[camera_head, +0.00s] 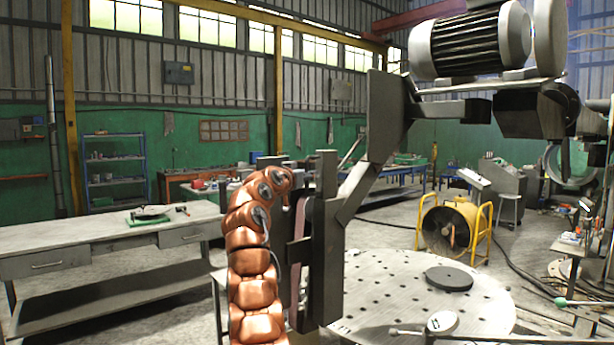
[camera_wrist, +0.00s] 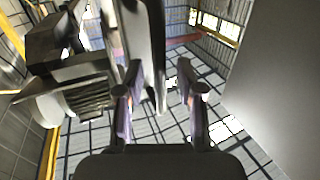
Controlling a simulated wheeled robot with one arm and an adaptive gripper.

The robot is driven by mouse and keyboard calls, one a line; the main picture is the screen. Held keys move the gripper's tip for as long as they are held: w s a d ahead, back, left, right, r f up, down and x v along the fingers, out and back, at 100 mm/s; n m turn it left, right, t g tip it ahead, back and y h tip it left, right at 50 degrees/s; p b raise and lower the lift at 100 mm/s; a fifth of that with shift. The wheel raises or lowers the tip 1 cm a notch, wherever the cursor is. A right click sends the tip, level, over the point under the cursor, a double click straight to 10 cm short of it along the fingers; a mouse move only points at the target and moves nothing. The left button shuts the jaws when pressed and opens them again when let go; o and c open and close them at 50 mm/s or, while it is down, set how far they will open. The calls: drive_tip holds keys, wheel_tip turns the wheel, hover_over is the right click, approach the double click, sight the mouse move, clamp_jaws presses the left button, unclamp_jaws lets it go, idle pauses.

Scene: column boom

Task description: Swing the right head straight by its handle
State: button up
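In the head view a dark boom (camera_head: 384,115) carries a large ribbed grey motor (camera_head: 466,42) at the upper right. A dark head (camera_head: 535,112) hangs under it. A thin rod with a green knob (camera_head: 561,302) shows at the lower right; I cannot tell whether it is the head's handle. My gripper is not clear in the head view. In the wrist view my gripper (camera_wrist: 161,97) is open, its two fingers apart. A pale grey bar (camera_wrist: 150,45) runs near the left finger; I cannot tell if they touch. The motor (camera_wrist: 85,98) shows at the left.
A round perforated table (camera_head: 385,282) bears a dark disc (camera_head: 449,278). A grey workbench (camera_head: 110,238) stands at the left. A yellow-framed fan (camera_head: 449,228) stands behind the round table. Dark upright plates (camera_head: 325,235) stand close beside my orange arm. Cables lie on the floor at the right.

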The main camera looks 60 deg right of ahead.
drive_tip(key=a, duration=0.7)
drive_tip(key=shift+s+a, duration=0.15)
drive_tip(key=shift+s, duration=0.1)
idle(0.3)
drive_tip(key=shift+a+f, duration=0.1)
idle(0.5)
